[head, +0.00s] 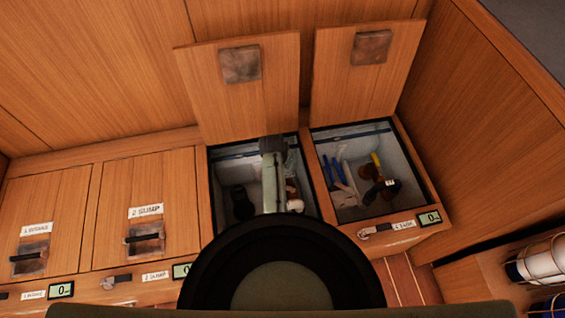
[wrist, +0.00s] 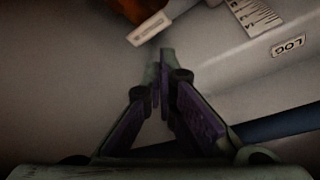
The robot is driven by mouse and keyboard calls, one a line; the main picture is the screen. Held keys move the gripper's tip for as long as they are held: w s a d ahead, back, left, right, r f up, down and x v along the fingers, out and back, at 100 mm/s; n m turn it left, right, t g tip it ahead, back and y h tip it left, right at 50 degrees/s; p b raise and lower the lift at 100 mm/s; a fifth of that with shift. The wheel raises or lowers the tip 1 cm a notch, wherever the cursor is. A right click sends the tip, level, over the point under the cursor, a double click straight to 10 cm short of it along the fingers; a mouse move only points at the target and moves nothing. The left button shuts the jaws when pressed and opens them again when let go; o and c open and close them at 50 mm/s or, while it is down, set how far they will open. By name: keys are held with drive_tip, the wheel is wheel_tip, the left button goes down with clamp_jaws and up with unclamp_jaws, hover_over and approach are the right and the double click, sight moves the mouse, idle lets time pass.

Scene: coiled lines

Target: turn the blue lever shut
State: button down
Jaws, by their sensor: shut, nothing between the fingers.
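A thin blue piece (head: 338,170), which may be the blue lever, shows inside the right open compartment (head: 318,190) in the head view. It is too small to tell how it is turned. My gripper (wrist: 162,68) is shut and empty in the wrist view, its fingertips together over a pale grey surface. In the head view my arm reaches into the left open compartment, and its fingers cannot be made out. A dark blue bar (wrist: 285,122) lies at the right in the wrist view, apart from the fingertips; I cannot tell if it is the lever.
Two raised hatch lids (head: 222,105) (head: 340,90) stand behind the open compartments. A closed hatch (head: 147,205) lies to the left. In the wrist view, a white tag (wrist: 150,28), a ruler (wrist: 255,14) and a LOG label (wrist: 289,46) are near the fingers.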

drive_tip(key=f, duration=0.1)
drive_tip(key=s+f, duration=0.1)
drive_tip(key=f, duration=0.1)
drive_tip(key=s+a+f+p, duration=0.1)
drive_tip(key=shift+s+f, duration=0.1)
drive_tip(key=shift+f, duration=0.1)
